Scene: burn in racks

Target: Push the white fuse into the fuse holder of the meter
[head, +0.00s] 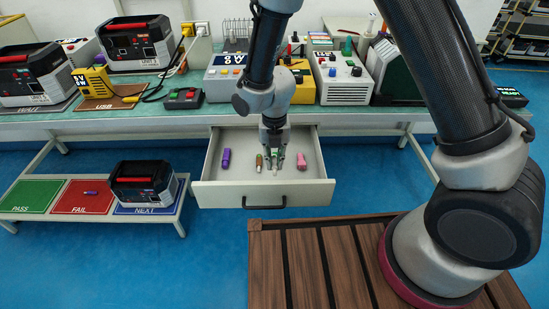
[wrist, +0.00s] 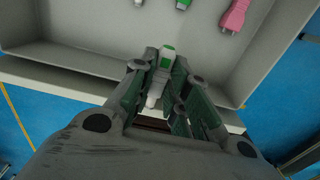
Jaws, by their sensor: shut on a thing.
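My gripper (head: 273,151) is low over the open drawer (head: 203,193). In the wrist view my gripper (wrist: 160,82) is shut on a small white piece with a green patch (wrist: 153,97). It looks like the white fuse, but is too small to be sure. Its pale lower end (head: 275,171) shows below the fingers in the head view. A yellow handheld device (head: 93,83), perhaps the meter, leans on the bench at the left. Its fuse holder cannot be made out.
A purple piece (head: 226,158), a brown piece (head: 259,163) and a pink piece (head: 302,163) lie in the drawer. The bench (head: 235,112) above carries several boxes. A low table (head: 44,196) with coloured zones stands left.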

